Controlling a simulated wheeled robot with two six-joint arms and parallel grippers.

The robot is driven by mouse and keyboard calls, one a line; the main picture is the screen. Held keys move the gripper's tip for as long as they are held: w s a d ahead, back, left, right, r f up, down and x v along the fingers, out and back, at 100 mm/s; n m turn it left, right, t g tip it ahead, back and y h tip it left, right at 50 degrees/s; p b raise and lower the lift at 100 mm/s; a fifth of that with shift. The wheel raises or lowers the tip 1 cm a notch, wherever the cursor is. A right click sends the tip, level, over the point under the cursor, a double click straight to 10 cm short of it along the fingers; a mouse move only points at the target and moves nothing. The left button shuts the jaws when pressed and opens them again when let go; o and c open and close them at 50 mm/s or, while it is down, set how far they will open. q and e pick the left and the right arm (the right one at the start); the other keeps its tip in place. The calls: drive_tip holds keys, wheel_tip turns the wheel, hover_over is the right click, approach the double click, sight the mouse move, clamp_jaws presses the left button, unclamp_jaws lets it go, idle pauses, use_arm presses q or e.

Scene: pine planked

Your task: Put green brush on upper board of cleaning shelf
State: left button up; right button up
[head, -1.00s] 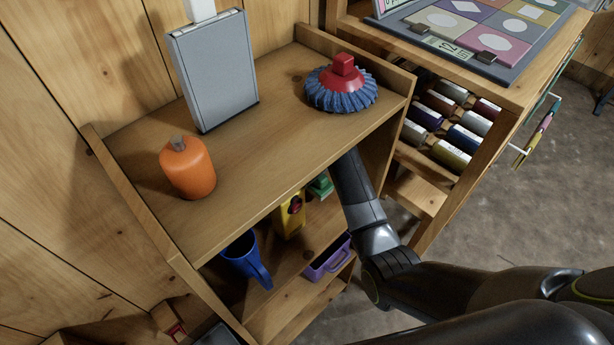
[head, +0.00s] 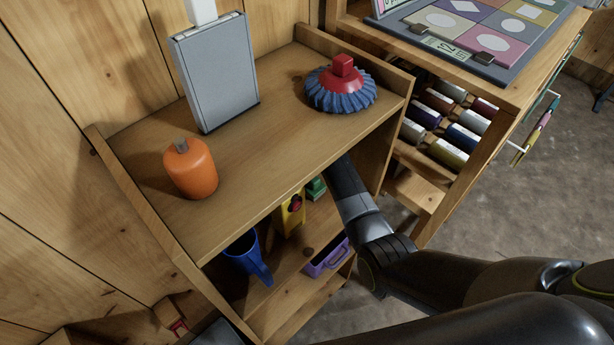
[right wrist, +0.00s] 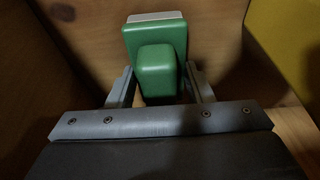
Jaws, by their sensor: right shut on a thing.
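The green brush (right wrist: 150,50) is in my right gripper (right wrist: 160,76), with one finger on each side of its green block-like handle and a pale edge at its far end. In the head view only a bit of the green brush (head: 316,187) shows, below the upper board (head: 265,148) of the cleaning shelf. My right arm reaches in under the front edge of that board, which hides my right gripper in the head view. My left gripper is in neither view.
On the upper board stand an orange bottle (head: 190,170), a grey panel-like object (head: 217,75) and a blue brush with a red top (head: 341,88). Its front middle is bare. Below are a blue jug (head: 246,258), a yellow item (head: 290,215) and a purple basket (head: 326,260).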

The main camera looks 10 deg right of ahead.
drive_tip(key=o, duration=0.9)
drive_tip(key=shift+o, duration=0.2)
drive_tip(key=shift+d+r, duration=0.1)
drive_tip(key=shift+r, duration=0.45)
drive_tip(key=v, duration=0.3)
drive_tip(key=shift+s+d+r, duration=0.1)
drive_tip(key=shift+s+r, duration=0.05)
drive_tip(key=shift+r, duration=0.2)
drive_tip(key=s+d, duration=0.2)
drive_tip(key=s, duration=0.1)
drive_tip(key=s+d+b, duration=0.1)
drive_tip(key=s+d, duration=0.1)
drive_tip(key=s, duration=0.1)
drive_tip(key=s+d+b, duration=0.1)
drive_tip(key=s+d, duration=0.1)
drive_tip(key=s, duration=0.2)
drive_tip(key=shift+s+d+r, duration=0.1)
drive_tip(key=shift+d+r, duration=0.05)
drive_tip(key=shift+d, duration=0.2)
